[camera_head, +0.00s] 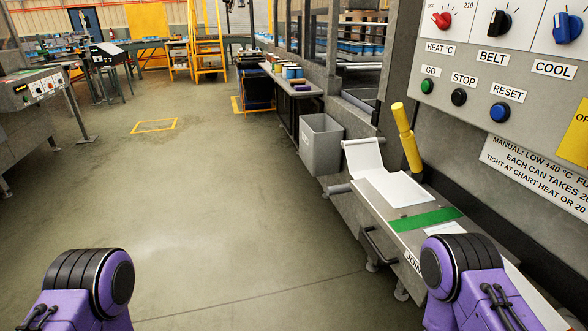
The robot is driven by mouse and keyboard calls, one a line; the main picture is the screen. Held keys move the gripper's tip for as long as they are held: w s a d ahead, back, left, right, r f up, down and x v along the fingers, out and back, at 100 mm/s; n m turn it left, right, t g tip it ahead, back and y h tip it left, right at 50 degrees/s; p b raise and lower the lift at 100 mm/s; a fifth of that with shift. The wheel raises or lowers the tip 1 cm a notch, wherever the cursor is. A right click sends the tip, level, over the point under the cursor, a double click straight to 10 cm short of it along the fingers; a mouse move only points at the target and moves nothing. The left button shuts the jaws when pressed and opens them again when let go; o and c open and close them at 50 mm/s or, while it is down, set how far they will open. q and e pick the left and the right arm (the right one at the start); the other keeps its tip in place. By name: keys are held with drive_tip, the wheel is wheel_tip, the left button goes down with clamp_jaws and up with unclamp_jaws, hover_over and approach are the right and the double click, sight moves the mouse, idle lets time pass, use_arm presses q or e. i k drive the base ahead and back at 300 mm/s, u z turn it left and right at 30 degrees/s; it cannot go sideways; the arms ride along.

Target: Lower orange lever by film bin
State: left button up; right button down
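The lever (407,143) is yellow-orange with a thick round grip at its top. It stands nearly upright, leaning slightly left, at the back of a bench beside the machine wall. A grey open-topped bin (318,148), likely the film bin, hangs or stands left of it. A white film sheet (364,157) lies between them and runs onto the bench. Purple and black joints of my two arms show at the bottom left and bottom right. Neither gripper shows, and nothing of mine touches the lever.
A green strip (425,219) crosses the bench, with a bar handle (378,245) on its front side. A control panel (500,75) with knobs and buttons overhangs at the right. The floor (215,220) left of the bench is clear. Yellow steps (207,55) stand far back.

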sight(344, 189)
drive_tip(key=u, duration=0.2)
drive_tip(key=i, duration=0.9)
drive_tip(key=z, duration=0.25)
